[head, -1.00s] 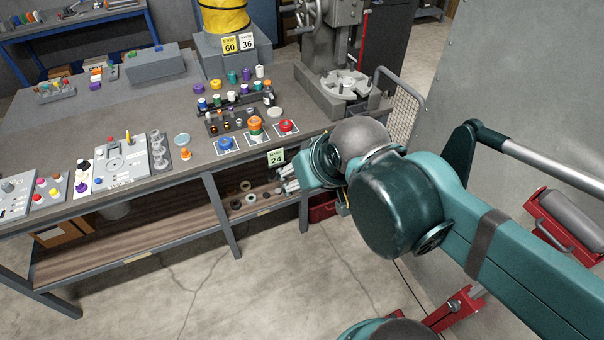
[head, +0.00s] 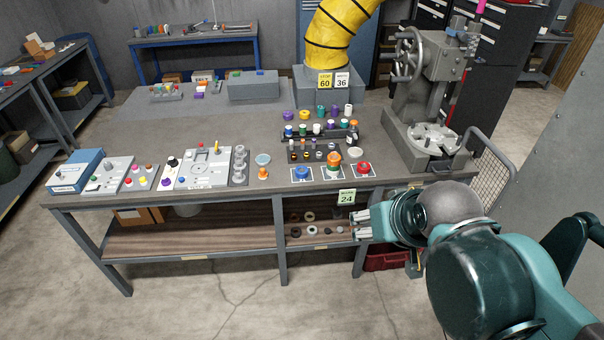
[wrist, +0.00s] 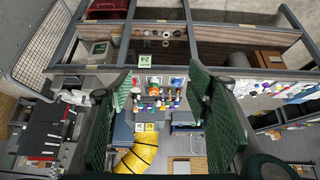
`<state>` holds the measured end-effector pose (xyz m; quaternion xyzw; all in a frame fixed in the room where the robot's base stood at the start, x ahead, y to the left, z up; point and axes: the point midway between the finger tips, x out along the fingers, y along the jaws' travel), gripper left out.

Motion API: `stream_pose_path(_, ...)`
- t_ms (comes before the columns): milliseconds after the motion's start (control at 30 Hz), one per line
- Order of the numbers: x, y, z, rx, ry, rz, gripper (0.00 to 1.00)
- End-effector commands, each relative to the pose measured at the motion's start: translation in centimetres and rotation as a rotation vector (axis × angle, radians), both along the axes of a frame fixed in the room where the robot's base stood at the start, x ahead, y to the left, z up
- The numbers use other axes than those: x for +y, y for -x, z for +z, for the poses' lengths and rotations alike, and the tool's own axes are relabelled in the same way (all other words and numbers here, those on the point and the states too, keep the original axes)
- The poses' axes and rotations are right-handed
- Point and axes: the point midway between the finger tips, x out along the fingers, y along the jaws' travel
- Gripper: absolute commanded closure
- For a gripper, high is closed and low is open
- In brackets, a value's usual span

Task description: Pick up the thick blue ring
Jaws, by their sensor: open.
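A blue ring-like piece (head: 302,173) lies on a white-bordered square near the front edge of the workbench (head: 215,193). It is too small to judge its thickness. An orange stacked piece (head: 334,161) and a red piece (head: 363,168) stand to its right on similar squares. My gripper (head: 362,222) is in front of the bench, below the edge of its top, to the right of the blue piece. In the wrist view my gripper (wrist: 162,95) has its two green fingers wide apart, with nothing between them. The small pieces appear beyond them, upside down.
A green 24 tag (head: 347,197) hangs at the bench's front edge near my gripper. Racks of small coloured parts (head: 318,131) stand behind the blue piece. A grey press (head: 430,100) stands at the right. Dark rings (head: 312,230) lie on the lower shelf.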

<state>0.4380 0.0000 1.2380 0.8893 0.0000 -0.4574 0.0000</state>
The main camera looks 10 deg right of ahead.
Motion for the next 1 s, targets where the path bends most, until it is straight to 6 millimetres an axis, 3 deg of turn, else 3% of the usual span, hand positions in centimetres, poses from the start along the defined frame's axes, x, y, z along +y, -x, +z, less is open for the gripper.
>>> stream_pose_path(667, 0.0, -0.2, 0.1, 0.002, 0.003, 0.005, 0.48)
stream_pose_path(1000, 0.3, -2.9, 1.7, 0.034, 0.045, 0.071, 0.48)
